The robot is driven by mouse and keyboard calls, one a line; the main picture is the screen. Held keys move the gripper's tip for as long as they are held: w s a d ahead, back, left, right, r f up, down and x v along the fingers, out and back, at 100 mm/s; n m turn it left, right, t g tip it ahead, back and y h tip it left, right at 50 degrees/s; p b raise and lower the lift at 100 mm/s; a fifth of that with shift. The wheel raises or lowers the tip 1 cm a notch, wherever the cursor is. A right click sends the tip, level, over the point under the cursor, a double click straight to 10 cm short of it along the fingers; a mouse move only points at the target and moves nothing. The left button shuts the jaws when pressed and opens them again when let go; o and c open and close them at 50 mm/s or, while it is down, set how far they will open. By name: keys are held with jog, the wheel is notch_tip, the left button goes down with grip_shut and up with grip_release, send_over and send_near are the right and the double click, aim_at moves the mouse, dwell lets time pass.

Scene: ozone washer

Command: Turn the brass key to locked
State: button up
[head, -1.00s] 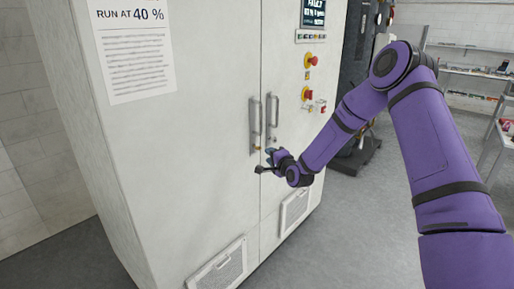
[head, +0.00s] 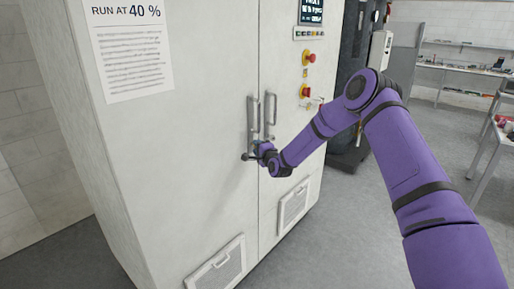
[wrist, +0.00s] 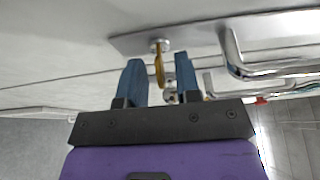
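The brass key (wrist: 159,70) sits in a round silver lock on a metal plate (wrist: 125,43) of the cabinet door. In the wrist view its bow hangs between the two blue fingers of my gripper (wrist: 158,60), with a gap on each side. The fingers are open and do not visibly touch the key. In the head view my gripper (head: 257,150) is at the cabinet front, just below the door handles, and the key is hidden or too small to see there. I cannot read the lock's marks.
The white cabinet (head: 200,120) has two upright handles (head: 253,120) close to my gripper; one handle (wrist: 236,55) looms at right in the wrist view. Red buttons (head: 305,91) are up to the right. Vents (head: 217,272) lie low.

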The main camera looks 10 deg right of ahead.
jog(key=shift+w+a, duration=0.1)
jog(key=shift+w, duration=0.35)
grip_shut()
